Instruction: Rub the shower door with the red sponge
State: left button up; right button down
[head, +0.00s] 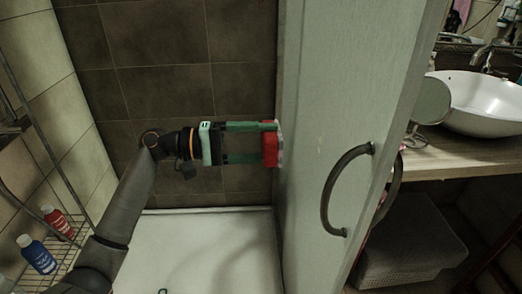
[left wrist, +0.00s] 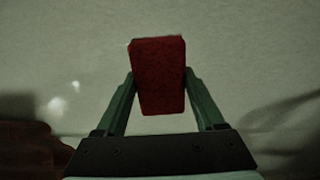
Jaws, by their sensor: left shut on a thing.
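My left gripper (head: 272,145) comes in from the left in the head view, with its green fingers shut on the red sponge (head: 269,146). The sponge is at the left side of the shower door (head: 312,120), a pale frosted panel with a curved dark handle (head: 345,190). In the head view the sponge appears to touch the door. In the left wrist view the red sponge (left wrist: 158,76) sits between the fingertips of my left gripper (left wrist: 160,92), in front of a pale surface. My right gripper is not seen in either view.
A wire shelf (head: 75,225) with a red bottle (head: 58,222) and a blue bottle (head: 37,254) is at the lower left. The white shower floor (head: 215,250) is below the arm. A white basin (head: 485,105) on a counter and a grey basket (head: 405,240) are right of the door.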

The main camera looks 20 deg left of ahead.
aim_at(318, 138)
pick_arm(q)
jog(key=shift+w+a+r, duration=0.15)
jog(key=shift+r, duration=0.15)
jog(key=shift+w+r, duration=0.1)
jog(key=x, duration=0.3)
jog(key=shift+w+d, duration=0.1)
jog(key=shift+d, duration=0.25)
jog(key=shift+x, duration=1.05)
jog(key=shift+w+d+p, duration=0.15)
jog(key=shift+d+p, duration=0.15)
jog(key=shift+p, duration=0.05)
jog(key=shift+w+d, duration=0.15)
jog(key=shift+d, duration=0.25)
jog(key=shift+w+d, duration=0.1)
jog(key=shift+d, duration=0.1)
